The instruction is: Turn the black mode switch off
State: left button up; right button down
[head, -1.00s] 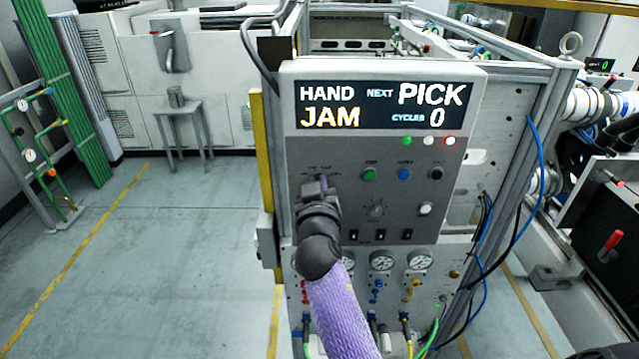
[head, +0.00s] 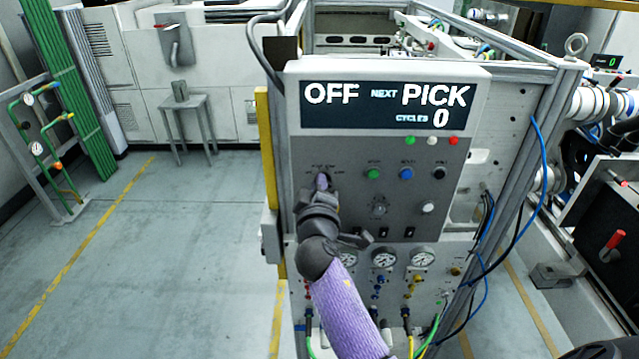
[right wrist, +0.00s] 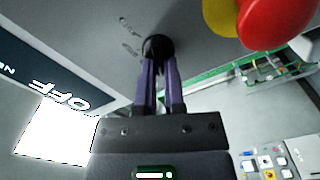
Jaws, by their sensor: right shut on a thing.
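The black mode switch (right wrist: 157,45) sits on the grey control panel (head: 340,155), at its left side under the display. My right gripper (head: 322,180) reaches up to it from below in the head view and mostly hides it there. In the right wrist view the two purple fingers of this gripper (right wrist: 161,72) are shut on the switch. The display (head: 385,105) reads OFF, NEXT PICK and CYCLES 0. My left gripper is not in view.
Green, blue and black buttons (head: 406,174) and a grey dial (head: 379,207) lie right of my gripper. Gauges (head: 384,258) and hoses are below. A red knob on yellow (right wrist: 275,20) is close to the fingers in the wrist view. Open floor (head: 170,260) lies left.

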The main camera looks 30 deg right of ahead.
jog(key=shift+n, duration=0.5)
jog(key=c, duration=0.7)
grip_release()
jog(key=shift+a, duration=0.1)
jog(key=v, duration=0.9)
jog(key=shift+s+a+b, duration=0.2)
jog(key=shift+s+b, duration=0.15)
